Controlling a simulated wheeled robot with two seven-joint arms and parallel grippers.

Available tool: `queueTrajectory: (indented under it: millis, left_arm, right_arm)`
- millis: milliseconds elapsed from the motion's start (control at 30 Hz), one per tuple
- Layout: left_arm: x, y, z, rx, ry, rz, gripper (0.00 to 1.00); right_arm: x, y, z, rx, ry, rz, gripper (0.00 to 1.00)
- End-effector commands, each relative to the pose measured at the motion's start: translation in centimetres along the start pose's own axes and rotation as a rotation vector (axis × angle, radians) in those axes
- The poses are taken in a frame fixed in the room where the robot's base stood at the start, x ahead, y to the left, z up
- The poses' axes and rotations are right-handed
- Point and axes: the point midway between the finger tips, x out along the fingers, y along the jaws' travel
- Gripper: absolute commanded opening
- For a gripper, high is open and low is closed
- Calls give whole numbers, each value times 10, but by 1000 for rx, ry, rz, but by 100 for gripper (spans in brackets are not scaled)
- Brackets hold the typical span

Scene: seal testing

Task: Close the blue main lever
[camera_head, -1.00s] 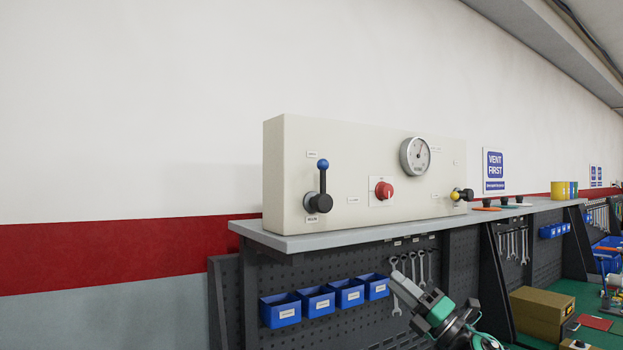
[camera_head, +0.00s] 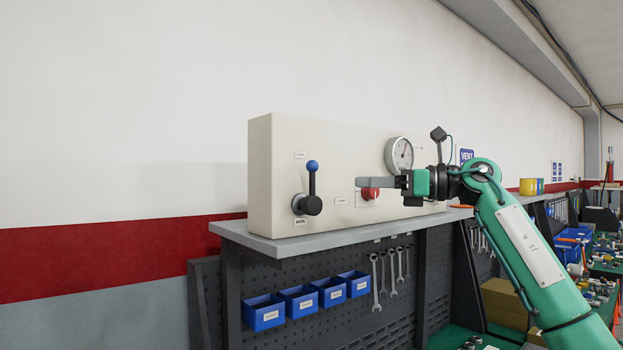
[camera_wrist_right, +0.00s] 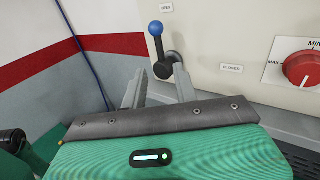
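The blue main lever (camera_head: 312,178) has a blue ball on a black arm and pivot. It points straight up at the left of the beige panel's front. In the right wrist view the lever (camera_wrist_right: 157,42) stands beyond the fingers, with its pivot seen between their tips. A "CLOSED" label (camera_wrist_right: 232,68) is to the right of the pivot. My right gripper (camera_head: 360,182) is in front of the panel, right of the lever, fingers pointing left and not touching it. In the wrist view the gripper (camera_wrist_right: 159,82) has its fingers apart and nothing between them. My left gripper is out of view.
The beige panel (camera_head: 272,150) stands on a grey shelf (camera_head: 270,243). A red knob (camera_head: 369,193) is close to my right fingers, partly hidden by them. A round gauge (camera_head: 399,155) is above. Blue bins (camera_head: 264,312) and wrenches (camera_head: 376,280) hang below the shelf.

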Motion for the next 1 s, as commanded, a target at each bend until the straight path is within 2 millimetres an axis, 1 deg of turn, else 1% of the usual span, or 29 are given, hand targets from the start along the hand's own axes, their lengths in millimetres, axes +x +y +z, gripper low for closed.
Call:
queueTrajectory:
  millis: [33,300,400,500,600,700,1000]
  left_arm:
    - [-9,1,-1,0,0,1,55]
    - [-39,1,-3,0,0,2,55]
    - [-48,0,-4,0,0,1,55]
    - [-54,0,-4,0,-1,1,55]
    - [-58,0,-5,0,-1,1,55]
    - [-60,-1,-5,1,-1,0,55]
    - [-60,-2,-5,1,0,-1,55]
  right_arm:
    - [12,1,4,1,1,5,30]
    - [71,2,5,3,0,5,30]
    - [88,1,5,3,-1,4,30]
    - [102,1,4,3,-1,4,30]
    - [112,1,2,2,-1,3,30]
    - [117,1,1,2,-1,1,30]
    - [119,1,0,1,-1,2,30]
